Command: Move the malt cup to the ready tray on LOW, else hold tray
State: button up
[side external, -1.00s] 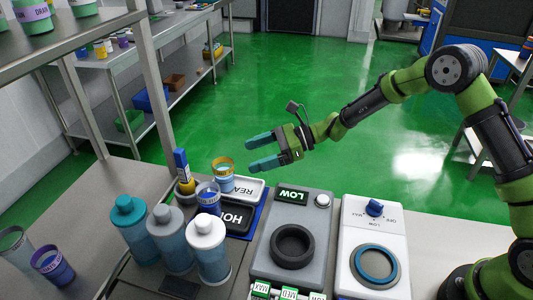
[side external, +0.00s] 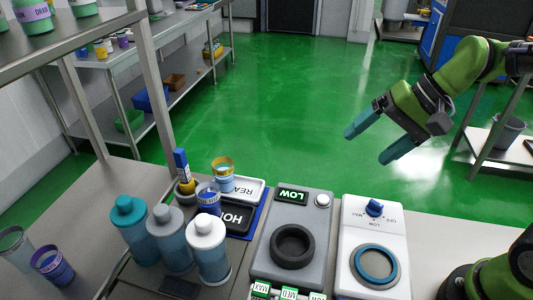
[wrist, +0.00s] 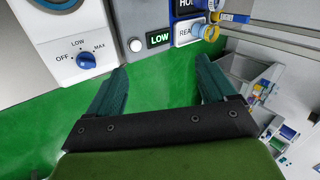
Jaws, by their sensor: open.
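A cup with a yellow band (side external: 222,170) stands at the left end of the white ready tray (side external: 262,184). In the wrist view the yellow-banded cup (wrist: 209,33) is at the right end of that tray. A cup with a blue-violet band (side external: 208,196) stands at the left end of the black hold tray (side external: 231,229). No cup label is legible, so I cannot tell which is malt. The display (side external: 291,196) on the grey device reads LOW. My gripper (side external: 370,146) is open and empty, raised well right of both cups; its spread fingers also show in the wrist view (wrist: 163,68).
Several capped bottles (side external: 168,238) stand in front of the trays. The grey device has a dark round ring (side external: 292,246); a white dial unit (side external: 374,228) stands to its right. More cups (side external: 52,266) stand at the far left. The space around my gripper is clear.

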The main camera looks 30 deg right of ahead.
jog(key=s+d+n+t+h, duration=0.2)
jog(key=s+d+n+h, duration=0.1)
jog(key=s+d, duration=0.2)
jog(key=shift+s+d+r+n, duration=0.15)
jog(key=shift+s+r+n, duration=0.15)
jog(key=shift+s+r, duration=0.25)
dwell(0.8)
